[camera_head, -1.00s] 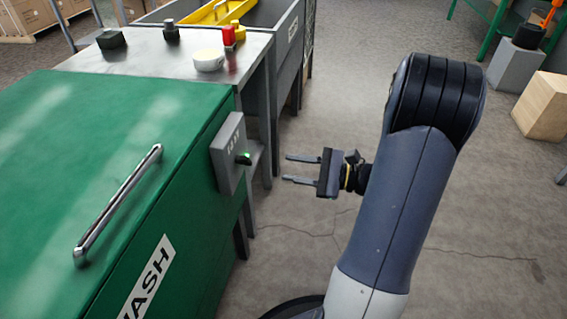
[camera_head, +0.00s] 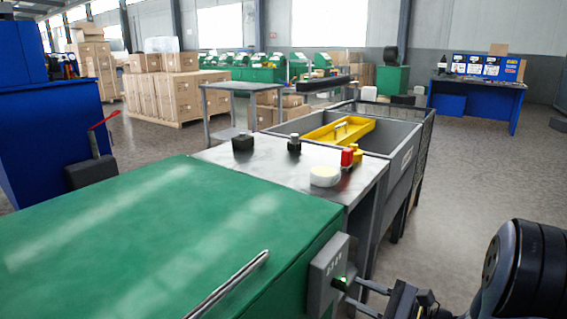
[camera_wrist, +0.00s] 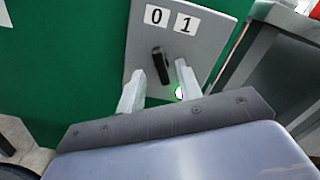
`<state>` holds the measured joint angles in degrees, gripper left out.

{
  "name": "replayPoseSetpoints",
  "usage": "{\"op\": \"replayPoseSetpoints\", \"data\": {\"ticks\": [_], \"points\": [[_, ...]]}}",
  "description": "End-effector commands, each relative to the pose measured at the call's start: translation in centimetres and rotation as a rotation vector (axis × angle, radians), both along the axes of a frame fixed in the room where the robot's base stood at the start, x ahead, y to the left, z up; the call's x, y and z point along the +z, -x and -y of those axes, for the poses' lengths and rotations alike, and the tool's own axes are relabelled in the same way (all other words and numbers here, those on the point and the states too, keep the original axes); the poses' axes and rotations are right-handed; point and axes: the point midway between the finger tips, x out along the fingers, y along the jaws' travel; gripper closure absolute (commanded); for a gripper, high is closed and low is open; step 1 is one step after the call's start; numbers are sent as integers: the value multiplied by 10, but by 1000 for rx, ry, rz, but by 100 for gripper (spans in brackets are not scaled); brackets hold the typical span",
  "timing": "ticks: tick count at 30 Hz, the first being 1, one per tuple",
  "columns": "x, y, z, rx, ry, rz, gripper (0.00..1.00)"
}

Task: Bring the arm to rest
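My gripper (camera_head: 352,290) is at the lower right of the head view, beside the grey switch box (camera_head: 328,270) on the side of the green washer (camera_head: 150,235). In the wrist view the gripper (camera_wrist: 160,85) is open, its two pale fingers apart with nothing held. The box's black knob (camera_wrist: 160,66) appears between and beyond the fingertips; whether they touch it I cannot tell. Labels 0 and 1 (camera_wrist: 172,19) sit above the knob. My arm is partly cut off at the picture's edge.
A metal table (camera_head: 270,170) behind the washer bears dark blocks, a red bottle (camera_head: 347,157) and a round white-yellow item (camera_head: 324,176). A grey sink (camera_head: 395,140) with a yellow tray (camera_head: 340,131) adjoins it. The washer's bar handle (camera_head: 230,285) protrudes. Open floor (camera_head: 475,180) lies right.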

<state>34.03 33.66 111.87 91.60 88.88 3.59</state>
Motion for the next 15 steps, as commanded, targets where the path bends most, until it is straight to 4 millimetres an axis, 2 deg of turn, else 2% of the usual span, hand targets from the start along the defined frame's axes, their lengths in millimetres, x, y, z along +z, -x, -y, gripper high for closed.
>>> {"op": "replayPoseSetpoints", "data": {"ticks": [6,15], "points": [[-1,-14,-21,2,1,1,66],[1,-19,-26,-1,-7,-9,66]]}}
